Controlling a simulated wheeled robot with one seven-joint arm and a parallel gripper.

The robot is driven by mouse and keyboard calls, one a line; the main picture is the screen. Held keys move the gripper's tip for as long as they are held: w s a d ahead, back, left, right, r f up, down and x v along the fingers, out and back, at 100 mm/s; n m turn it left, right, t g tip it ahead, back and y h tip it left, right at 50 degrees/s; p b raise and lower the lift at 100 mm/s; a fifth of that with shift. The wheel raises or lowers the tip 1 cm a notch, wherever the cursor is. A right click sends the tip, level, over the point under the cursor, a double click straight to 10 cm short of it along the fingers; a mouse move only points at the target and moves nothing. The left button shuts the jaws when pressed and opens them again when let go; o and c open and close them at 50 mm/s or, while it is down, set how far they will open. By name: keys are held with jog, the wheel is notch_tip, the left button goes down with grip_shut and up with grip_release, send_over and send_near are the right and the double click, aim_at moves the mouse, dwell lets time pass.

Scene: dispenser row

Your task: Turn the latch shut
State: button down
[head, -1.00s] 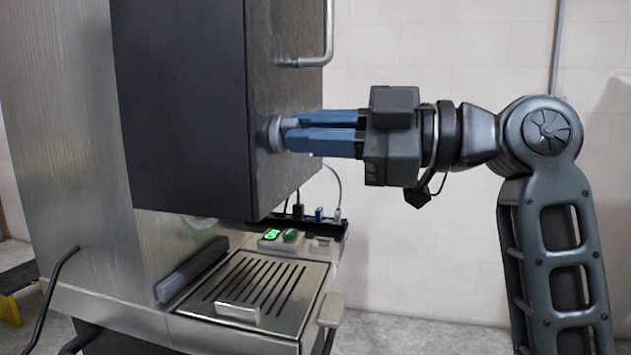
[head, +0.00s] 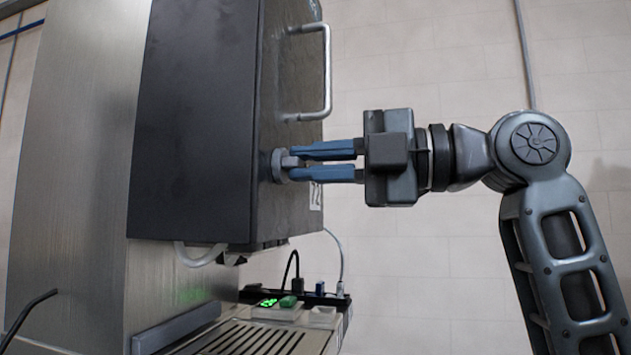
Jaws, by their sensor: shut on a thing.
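The latch (head: 281,165) is a small grey round knob on the front face of a dark box-shaped dispenser door (head: 292,215), below its metal bar handle (head: 328,70). My gripper (head: 292,163) reaches in from the right, level, with its two blue fingers closed on the latch, one above and one below. The fingertips hide part of the latch, so how far it is turned cannot be told.
A slotted drip tray (head: 250,338) lies below the box, with a lit green display (head: 267,302) and a power strip with plugs (head: 310,296) behind it. A brushed metal cabinet (head: 70,180) stands at the left.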

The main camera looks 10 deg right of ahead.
jog(key=shift+f+n, duration=0.1)
jog(key=shift+n, duration=0.3)
jog(key=c, duration=1.1)
grip_release()
jog(key=shift+c, duration=0.2)
jog(key=v, duration=0.7)
jog(key=shift+s+d+p, duration=0.15)
jog(key=shift+d+p, duration=0.15)
jog(key=shift+d, duration=0.05)
